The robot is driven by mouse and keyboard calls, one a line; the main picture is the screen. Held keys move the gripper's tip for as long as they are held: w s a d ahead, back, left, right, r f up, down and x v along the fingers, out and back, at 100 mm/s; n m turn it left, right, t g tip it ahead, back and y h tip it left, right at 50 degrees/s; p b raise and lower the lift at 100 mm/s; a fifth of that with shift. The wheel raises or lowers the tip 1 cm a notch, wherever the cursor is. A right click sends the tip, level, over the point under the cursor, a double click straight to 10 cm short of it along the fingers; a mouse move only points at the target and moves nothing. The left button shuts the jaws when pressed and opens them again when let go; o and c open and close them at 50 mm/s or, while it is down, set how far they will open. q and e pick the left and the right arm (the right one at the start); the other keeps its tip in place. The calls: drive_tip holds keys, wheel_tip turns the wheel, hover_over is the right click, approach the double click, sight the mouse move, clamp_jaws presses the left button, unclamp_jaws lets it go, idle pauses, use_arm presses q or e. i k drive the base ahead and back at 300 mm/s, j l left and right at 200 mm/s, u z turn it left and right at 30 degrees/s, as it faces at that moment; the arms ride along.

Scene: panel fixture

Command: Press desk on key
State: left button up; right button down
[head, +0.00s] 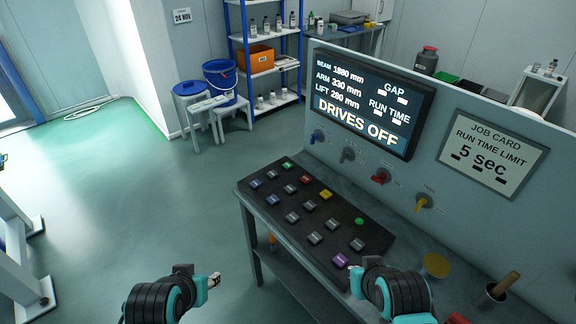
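A dark key panel (316,217) lies on the grey desk, with several square keys in rows. I see a green key (288,166), a red key (306,180), a yellow key (325,195), a purple key (340,260), and blue and grey ones. A round green spot (359,221) is near the right edge. Key labels are too small to read, so I cannot tell which is desk on. My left gripper (214,280) is left of the desk, apart from the keys. My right gripper (355,277) is by the panel's near end, close to the purple key. Finger openings are unclear.
A screen (366,103) reads "DRIVES OFF". Blue, grey, red and yellow knobs (381,177) line the upright panel below it, beside a job card (490,155). A yellow disc (436,265) and a cup (496,291) with a brown handle stand at right.

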sight(287, 166)
drive_tip(key=i+j, duration=0.65)
drive_tip(key=i, duration=0.3)
